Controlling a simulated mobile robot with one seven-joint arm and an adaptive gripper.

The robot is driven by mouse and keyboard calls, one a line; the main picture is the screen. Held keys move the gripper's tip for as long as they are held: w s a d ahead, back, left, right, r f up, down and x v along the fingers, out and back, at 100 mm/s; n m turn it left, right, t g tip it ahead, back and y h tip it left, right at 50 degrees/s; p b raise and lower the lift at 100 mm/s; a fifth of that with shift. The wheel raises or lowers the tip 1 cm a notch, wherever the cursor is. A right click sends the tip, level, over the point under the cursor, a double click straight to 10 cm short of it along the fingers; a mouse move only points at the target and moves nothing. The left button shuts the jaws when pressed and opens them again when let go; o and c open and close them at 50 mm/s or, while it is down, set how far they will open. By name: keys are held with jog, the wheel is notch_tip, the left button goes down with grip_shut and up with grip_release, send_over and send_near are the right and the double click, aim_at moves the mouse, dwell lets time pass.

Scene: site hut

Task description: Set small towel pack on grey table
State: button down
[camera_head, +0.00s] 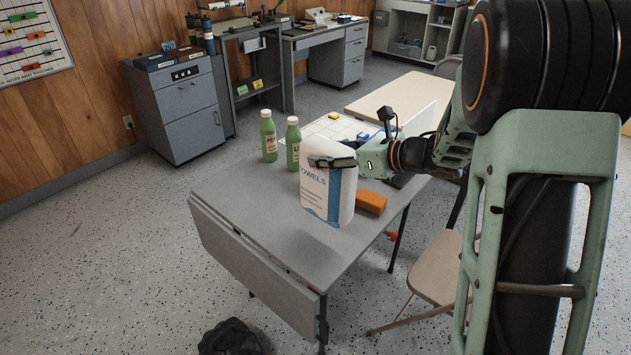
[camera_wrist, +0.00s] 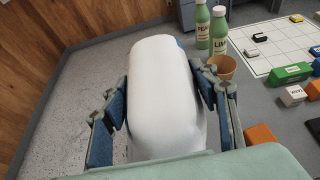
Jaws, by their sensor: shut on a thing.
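The small towel pack (camera_head: 316,194) is white with a blue band and the letters "OWELS". It is upright, near the middle of the grey table (camera_head: 262,228) in the head view. My gripper (camera_head: 333,161) is shut on its upper part. In the wrist view the pack (camera_wrist: 165,90) fills the space between my gripper's two blue-padded fingers (camera_wrist: 160,105). I cannot tell whether the pack's bottom touches the tabletop or is slightly above it.
Two green bottles (camera_head: 268,136) stand behind the pack, with an orange-brown cup (camera_wrist: 222,68) beside them. An orange block (camera_head: 371,201) lies right of the pack. A white gridded board (camera_head: 335,127) lies farther back. The table's front left is clear. A folding chair (camera_head: 436,268) stands at right.

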aim_at(346, 185)
jog(key=a+f, duration=0.1)
jog(key=f, duration=0.1)
jog(key=s+a+f, duration=0.1)
jog(key=a+f, duration=0.1)
jog(key=shift+s+a+f, duration=0.1)
jog(key=shift+a+f, duration=0.05)
jog(key=shift+f, duration=1.5)
jog(key=shift+f+b, duration=0.15)
jog(key=shift+b, duration=0.2)
jog(key=c, duration=0.8)
grip_release()
jog(key=v, duration=1.2)
